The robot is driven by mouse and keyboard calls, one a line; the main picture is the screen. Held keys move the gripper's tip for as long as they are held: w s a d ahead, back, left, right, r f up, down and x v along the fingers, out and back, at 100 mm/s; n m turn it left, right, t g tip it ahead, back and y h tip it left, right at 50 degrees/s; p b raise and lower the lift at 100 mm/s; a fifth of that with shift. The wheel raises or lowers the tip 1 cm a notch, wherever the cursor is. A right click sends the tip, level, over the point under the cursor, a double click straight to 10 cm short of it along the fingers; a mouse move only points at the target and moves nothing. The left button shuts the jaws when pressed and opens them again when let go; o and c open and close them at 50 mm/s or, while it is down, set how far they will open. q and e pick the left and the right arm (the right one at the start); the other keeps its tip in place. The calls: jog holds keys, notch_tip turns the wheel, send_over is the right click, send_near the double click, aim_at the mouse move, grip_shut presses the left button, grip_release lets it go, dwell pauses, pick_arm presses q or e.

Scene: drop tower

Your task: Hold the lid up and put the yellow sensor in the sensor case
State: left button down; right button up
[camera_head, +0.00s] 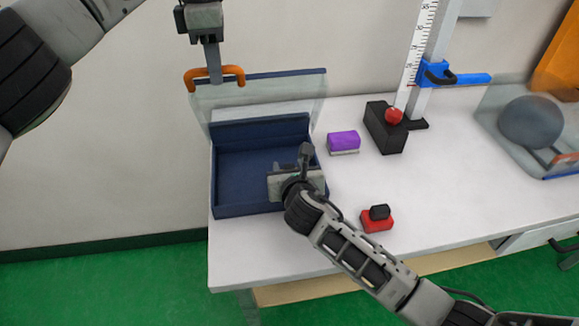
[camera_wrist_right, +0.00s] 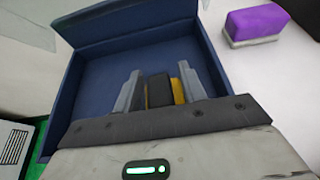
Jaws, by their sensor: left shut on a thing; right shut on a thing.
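The sensor case (camera_head: 232,211) is a dark blue open box at the left end of the table, and its blue inside also shows in the right wrist view (camera_wrist_right: 90,80). Its clear lid (camera_head: 275,98) stands raised at the back. My left gripper (camera_head: 214,78) is shut on the lid's orange handle (camera_head: 240,71). My right gripper (camera_wrist_right: 160,92) is shut on the yellow sensor (camera_wrist_right: 179,90), which has a black part, and is over the right part of the case. In the head view my right gripper (camera_head: 290,178) hides the sensor. The height of the sensor above the case floor is unclear.
A purple block (camera_head: 343,140) lies just right of the case. A red block with a black top (camera_head: 377,220) is near the front edge. A black block with a red ball (camera_head: 386,130), a ruler stand (camera_head: 418,60) and a clear bin with a grey ball (camera_head: 530,122) stand further right.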

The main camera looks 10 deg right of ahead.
pick_arm(q)
jog(key=shift+a+f, duration=0.15)
pick_arm(e)
jog(key=shift+f, duration=0.5)
jog(key=o, duration=1.2)
jog(key=shift+c, duration=0.2)
jog(key=shift+r, duration=0.1)
